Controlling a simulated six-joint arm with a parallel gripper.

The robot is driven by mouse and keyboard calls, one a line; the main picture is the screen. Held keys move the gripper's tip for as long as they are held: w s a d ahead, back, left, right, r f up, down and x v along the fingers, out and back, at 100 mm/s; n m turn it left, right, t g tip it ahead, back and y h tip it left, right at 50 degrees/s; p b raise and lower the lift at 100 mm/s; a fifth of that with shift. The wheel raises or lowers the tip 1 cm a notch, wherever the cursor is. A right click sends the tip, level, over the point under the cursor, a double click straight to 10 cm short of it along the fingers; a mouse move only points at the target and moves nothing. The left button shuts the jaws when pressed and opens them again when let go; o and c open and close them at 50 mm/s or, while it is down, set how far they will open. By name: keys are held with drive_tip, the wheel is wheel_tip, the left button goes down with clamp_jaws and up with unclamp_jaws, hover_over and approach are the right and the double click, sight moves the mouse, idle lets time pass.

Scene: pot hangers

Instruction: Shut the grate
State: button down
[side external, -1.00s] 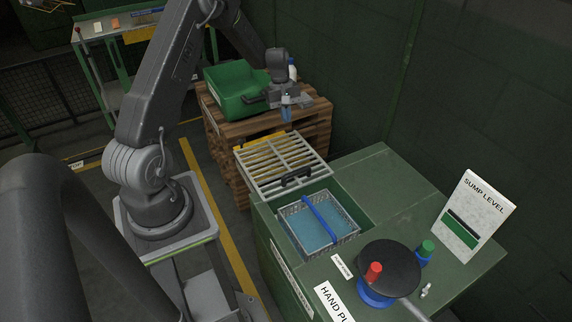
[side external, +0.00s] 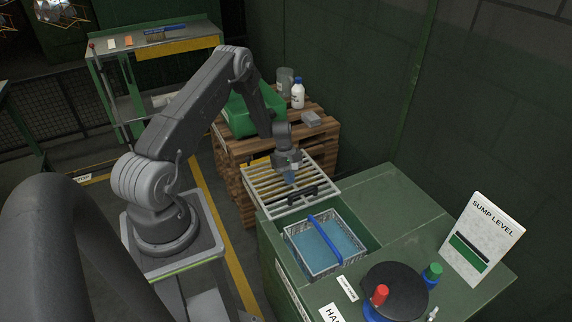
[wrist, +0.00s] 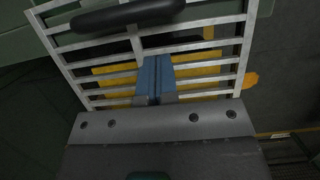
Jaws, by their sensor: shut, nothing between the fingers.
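The grate (side external: 264,196) is a pale slatted panel with a black handle (side external: 303,194) on its near edge. It lies behind the opening in the green cabinet, and the opening is uncovered. In the wrist view the grate's white bars (wrist: 82,58) and black handle (wrist: 128,14) fill the upper part. My gripper (side external: 290,178) is shut and empty, with its blue fingers over the slats behind the handle. The fingers (wrist: 154,75) point toward the handle in the wrist view. I cannot tell whether they touch the bars.
A wire basket (side external: 297,230) with a blue bar sits in the opening. Behind, a pallet stack (side external: 322,143) holds a green bin and a white bottle (side external: 297,94).

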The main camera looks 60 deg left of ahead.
drive_tip(key=shift+d+f, duration=0.15)
drive_tip(key=shift+d, duration=1.2)
drive_tip(key=d, duration=2.6)
drive_tip(key=shift+d, duration=0.3)
